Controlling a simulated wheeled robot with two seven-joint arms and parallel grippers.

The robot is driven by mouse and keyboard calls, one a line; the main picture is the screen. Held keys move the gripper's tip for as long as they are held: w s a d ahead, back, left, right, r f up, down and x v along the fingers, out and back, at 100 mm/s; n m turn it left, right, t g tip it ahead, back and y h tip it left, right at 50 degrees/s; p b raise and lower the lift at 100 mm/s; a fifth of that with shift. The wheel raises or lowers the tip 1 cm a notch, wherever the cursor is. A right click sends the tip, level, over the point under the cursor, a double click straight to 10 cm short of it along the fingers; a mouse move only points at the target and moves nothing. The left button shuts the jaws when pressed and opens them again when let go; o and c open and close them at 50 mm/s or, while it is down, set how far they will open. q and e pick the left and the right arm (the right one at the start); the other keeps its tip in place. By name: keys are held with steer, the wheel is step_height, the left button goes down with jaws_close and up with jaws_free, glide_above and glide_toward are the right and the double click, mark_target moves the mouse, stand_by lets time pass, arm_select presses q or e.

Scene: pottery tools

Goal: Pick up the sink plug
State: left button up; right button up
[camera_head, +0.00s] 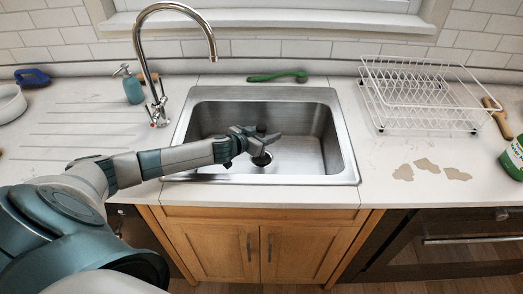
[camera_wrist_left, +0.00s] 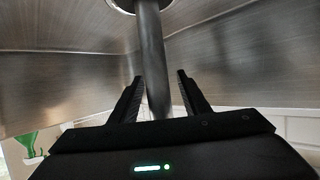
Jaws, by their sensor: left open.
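The sink plug looks like an upright dark grey post (camera_wrist_left: 154,60) in the left wrist view. My left gripper (camera_wrist_left: 160,76) is open, with one finger on each side of the post. A gap shows on both sides near the fingertips. In the head view my left gripper (camera_head: 265,135) is low inside the steel sink (camera_head: 310,155), over the drain area, and covers much of the plug. My right gripper is not in view.
Steel sink walls surround my gripper. The tap (camera_head: 152,75) arches behind my left arm, with a soap bottle (camera_head: 133,90) beside it. A green brush (camera_head: 277,76) lies behind the sink. A white dish rack (camera_head: 425,95) stands to the right.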

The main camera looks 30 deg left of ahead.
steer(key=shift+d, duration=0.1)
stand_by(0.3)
arm_select(q)
jaws_close()
steer(key=shift+r, duration=0.15)
